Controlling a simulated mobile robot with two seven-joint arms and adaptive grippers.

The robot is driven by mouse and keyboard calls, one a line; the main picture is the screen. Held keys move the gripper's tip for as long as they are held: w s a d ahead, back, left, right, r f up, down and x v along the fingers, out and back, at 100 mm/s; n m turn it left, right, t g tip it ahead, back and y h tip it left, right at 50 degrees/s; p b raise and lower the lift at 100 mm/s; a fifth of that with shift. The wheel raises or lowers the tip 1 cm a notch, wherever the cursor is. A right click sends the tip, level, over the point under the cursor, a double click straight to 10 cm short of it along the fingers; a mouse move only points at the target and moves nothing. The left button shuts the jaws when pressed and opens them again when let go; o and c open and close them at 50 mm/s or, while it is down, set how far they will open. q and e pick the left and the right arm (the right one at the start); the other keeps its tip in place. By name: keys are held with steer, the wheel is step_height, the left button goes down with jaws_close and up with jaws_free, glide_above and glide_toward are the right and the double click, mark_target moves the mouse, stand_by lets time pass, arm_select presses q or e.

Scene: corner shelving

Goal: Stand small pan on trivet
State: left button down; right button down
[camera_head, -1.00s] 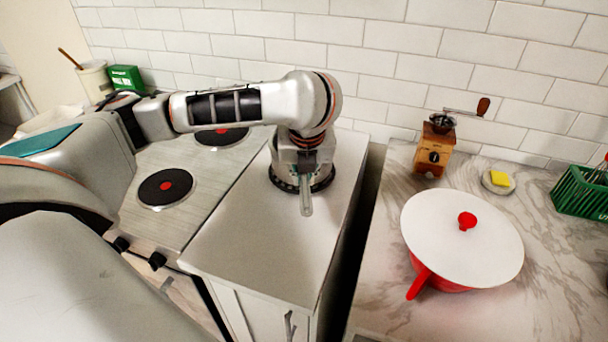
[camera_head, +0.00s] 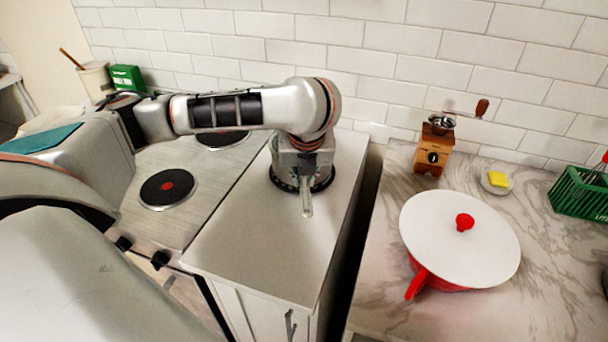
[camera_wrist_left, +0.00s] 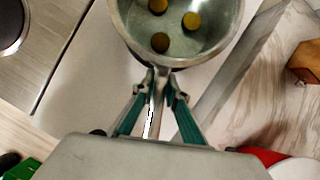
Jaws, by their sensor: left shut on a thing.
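My left gripper (camera_wrist_left: 158,85) is shut on the handle of the small pan (camera_wrist_left: 215,40), which shows from above in the left wrist view. The pan is grey metal and holds three yellow-green balls. In the head view my left gripper (camera_head: 303,160) points down over the white counter, and its wrist hides most of the pan. A dark, studded round rim, apparently the trivet (camera_head: 285,184), shows around the base of the pan. I cannot tell whether the pan touches it. The pan's handle (camera_head: 307,205) sticks out toward the front. My right gripper is not in view.
A stove with round burners (camera_head: 168,188) is left of the white counter (camera_head: 250,240). A dark gap separates this counter from the marble one, which holds a red lidded pan (camera_head: 440,279), a wooden grinder (camera_head: 433,157), a butter dish (camera_head: 497,187) and a green rack (camera_head: 580,195).

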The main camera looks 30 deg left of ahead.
arm_select(q)
steer(key=shift+w+r, duration=0.1)
stand_by(0.3)
steer(key=c, duration=1.9)
jaws_free()
steer(key=v, duration=1.1)
steer(key=shift+s+r, duration=0.2)
steer(key=shift+r, duration=0.15)
steer(key=shift+d+r, duration=0.1)
steer(key=shift+s, duration=0.1)
